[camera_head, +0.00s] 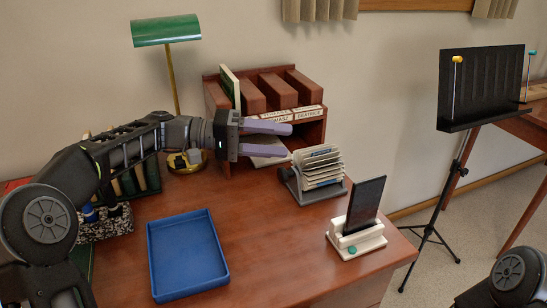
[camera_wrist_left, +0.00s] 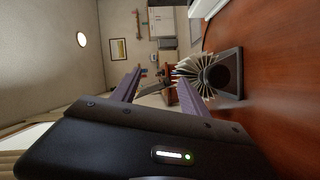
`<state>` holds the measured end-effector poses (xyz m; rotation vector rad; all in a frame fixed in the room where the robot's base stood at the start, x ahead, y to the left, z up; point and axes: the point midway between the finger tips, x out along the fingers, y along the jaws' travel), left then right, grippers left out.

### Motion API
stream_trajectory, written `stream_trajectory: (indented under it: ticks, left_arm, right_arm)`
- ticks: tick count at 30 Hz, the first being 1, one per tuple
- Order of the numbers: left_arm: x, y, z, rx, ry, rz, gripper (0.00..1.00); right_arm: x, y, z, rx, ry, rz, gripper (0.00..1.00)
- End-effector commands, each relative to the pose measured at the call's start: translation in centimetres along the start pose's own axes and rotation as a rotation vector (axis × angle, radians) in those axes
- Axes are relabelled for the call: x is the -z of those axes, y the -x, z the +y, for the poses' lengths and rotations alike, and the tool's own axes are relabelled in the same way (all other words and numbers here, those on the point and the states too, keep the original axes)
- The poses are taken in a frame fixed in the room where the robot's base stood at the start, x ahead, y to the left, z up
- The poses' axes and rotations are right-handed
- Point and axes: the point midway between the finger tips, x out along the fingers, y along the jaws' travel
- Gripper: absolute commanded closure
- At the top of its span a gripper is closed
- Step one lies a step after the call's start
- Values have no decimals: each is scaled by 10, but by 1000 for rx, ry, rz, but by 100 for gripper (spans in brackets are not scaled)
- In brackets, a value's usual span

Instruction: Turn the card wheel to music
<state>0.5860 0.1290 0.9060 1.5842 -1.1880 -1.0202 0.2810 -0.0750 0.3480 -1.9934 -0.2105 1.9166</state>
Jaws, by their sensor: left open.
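The card wheel (camera_head: 318,168) is a rotary file of fanned white cards on a dark base, standing on the desk right of centre. It also shows in the left wrist view (camera_wrist_left: 190,72), to the right of the fingers, with its dark round hub facing me. My left gripper (camera_head: 291,129) has its two purple fingers apart and empty. In the head view it is up and to the left of the card wheel, in front of the wooden organizer, and I see no contact with the cards. Only a part of my right arm shows at the lower right; its gripper is out of view.
A wooden organizer (camera_head: 311,131) with labelled slots stands behind. A blue tray (camera_head: 187,254) lies at the front. A phone-like dark panel (camera_head: 366,203) stands in a white holder at the right. A green lamp (camera_head: 166,30) stands behind my left arm. A music stand (camera_head: 484,85) is farther right.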

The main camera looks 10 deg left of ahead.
Motion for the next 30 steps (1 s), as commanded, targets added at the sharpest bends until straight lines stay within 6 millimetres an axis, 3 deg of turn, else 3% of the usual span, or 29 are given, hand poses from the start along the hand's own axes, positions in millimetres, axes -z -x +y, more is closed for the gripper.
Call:
stream_trajectory:
  ticks: [5, 16, 20, 23, 26, 30]
  left_arm:
    - [6, 4, 13, 6, 4, 4, 45]
    - [6, 3, 14, 8, 5, 3, 45]
    - [2, -3, 38, 25, -31, -9, 45]
    - [-12, -1, 49, 84, -46, -5, 45]
    - [-26, 11, 39, 178, -219, 38, 45]
    - [-39, 34, 11, 304, -533, 77, 45]
  right_arm:
    - [-2, 5, -2, 1, 1, -4, 73]
    - [-2, 5, -2, 1, 1, -4, 73]
    - [-2, 11, -5, 1, 1, -4, 73]
    - [-1, 18, -8, 1, 1, -4, 73]
    - [-1, 25, -10, 1, 1, -4, 73]
    - [-1, 30, -12, 1, 2, -4, 73]
